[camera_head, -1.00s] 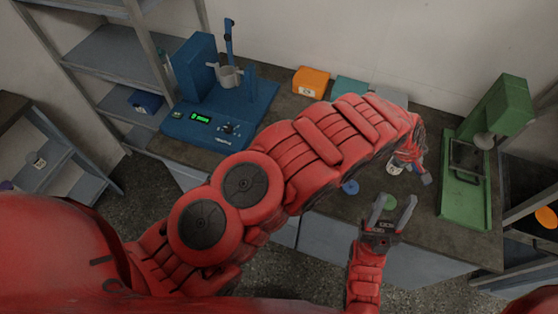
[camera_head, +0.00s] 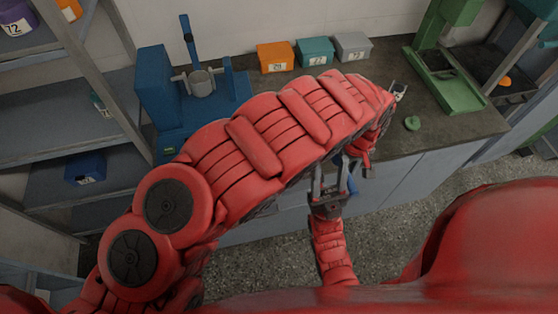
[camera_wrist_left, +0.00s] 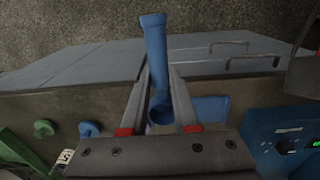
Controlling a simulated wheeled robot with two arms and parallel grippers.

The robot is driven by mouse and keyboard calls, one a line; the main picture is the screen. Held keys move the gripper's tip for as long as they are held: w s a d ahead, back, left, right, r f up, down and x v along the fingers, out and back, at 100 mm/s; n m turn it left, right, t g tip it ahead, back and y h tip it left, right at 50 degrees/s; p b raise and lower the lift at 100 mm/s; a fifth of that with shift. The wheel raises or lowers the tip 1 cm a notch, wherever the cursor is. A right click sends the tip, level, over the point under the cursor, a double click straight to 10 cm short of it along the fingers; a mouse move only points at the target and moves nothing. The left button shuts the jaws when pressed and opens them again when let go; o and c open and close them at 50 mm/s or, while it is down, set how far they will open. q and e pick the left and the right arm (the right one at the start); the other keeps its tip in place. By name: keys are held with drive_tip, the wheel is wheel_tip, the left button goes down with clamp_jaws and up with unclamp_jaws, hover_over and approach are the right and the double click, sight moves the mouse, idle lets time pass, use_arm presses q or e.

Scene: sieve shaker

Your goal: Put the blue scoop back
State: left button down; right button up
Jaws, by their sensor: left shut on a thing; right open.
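The blue scoop (camera_wrist_left: 157,60) is between the two fingers of my left gripper (camera_wrist_left: 160,78) in the left wrist view, with its round cup near the finger bases and its handle pointing up the picture. My left gripper is shut on it. In the head view my left arm hides most of that gripper; a small blue piece beside my right gripper may be the scoop, but I cannot tell. My right gripper (camera_head: 331,172) is open in front of the bench and looks empty.
The bench (camera_head: 455,124) holds a blue shaker (camera_head: 160,85), a green press (camera_head: 450,85), a green disc (camera_head: 412,123), and orange (camera_head: 275,57), teal (camera_head: 314,51) and grey (camera_head: 352,46) boxes. Shelves (camera_head: 55,115) stand left. My left arm crosses above the bench.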

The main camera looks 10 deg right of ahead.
use_arm(q)
drive_tip(key=shift+w+a+f, duration=0.1)
drive_tip(key=shift+a, duration=0.3)
drive_tip(key=w+a, duration=0.1)
drive_tip(key=w, duration=0.1)
drive_tip(key=w+a+f+b, duration=0.1)
drive_tip(key=w+a, duration=0.1)
drive_tip(key=w+a+b, duration=0.1)
drive_tip(key=w, duration=0.1)
drive_tip(key=shift+w+a+f, duration=0.25)
drive_tip(key=shift+w+a, duration=0.15)
drive_tip(key=w+a, duration=0.2)
drive_tip(key=w+a+p, duration=0.1)
drive_tip(key=w+a, duration=0.1)
drive_tip(key=w, duration=0.1)
drive_tip(key=shift+w+a, duration=0.15)
drive_tip(key=shift+w+f, duration=0.1)
drive_tip(key=shift+f, duration=0.1)
wheel_tip(320, 180, down, 3)
drive_tip(key=shift+r+p, duration=0.2)
drive_tip(key=shift+p, duration=0.6)
drive_tip(key=shift+f, duration=0.3)
